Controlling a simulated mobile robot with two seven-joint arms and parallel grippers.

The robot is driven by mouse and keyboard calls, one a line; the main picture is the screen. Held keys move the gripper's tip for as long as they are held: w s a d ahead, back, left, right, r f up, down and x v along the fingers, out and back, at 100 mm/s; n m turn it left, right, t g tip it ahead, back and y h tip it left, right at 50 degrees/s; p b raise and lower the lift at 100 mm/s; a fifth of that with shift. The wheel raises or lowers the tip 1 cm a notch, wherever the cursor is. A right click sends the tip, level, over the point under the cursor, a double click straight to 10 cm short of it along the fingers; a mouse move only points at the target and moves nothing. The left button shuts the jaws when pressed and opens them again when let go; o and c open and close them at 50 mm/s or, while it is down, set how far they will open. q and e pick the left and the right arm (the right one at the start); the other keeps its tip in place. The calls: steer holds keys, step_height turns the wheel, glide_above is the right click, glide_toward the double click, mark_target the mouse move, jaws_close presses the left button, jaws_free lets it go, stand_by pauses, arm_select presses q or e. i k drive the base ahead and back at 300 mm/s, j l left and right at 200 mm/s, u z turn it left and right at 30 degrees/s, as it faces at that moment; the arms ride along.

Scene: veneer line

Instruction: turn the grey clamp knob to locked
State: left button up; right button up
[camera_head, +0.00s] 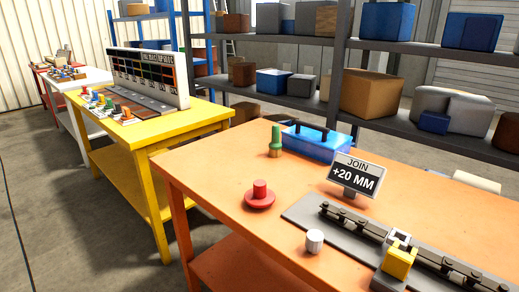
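A small light grey ribbed knob (314,241) stands upright on the orange table, at the near edge of a flat dark grey plate. I take it as the grey clamp knob; I see no locked or unlocked marking on it and cannot tell its turn. On the plate lies a long dark rail (365,225) with segments. A yellow block (399,262) on a grey base and a whitish square frame (398,239) sit at the rail. Neither of my grippers is in view.
On the orange table (222,185) are a red knob on a round flange (260,194), a green peg (275,141), a blue toolbox (317,141) and a sign reading "JOIN +20 MM" (355,177). A yellow table (160,132) stands left; loaded shelves (400,125) stand behind.

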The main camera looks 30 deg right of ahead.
mark_target(315, 238)
steer(key=z, duration=1.55)
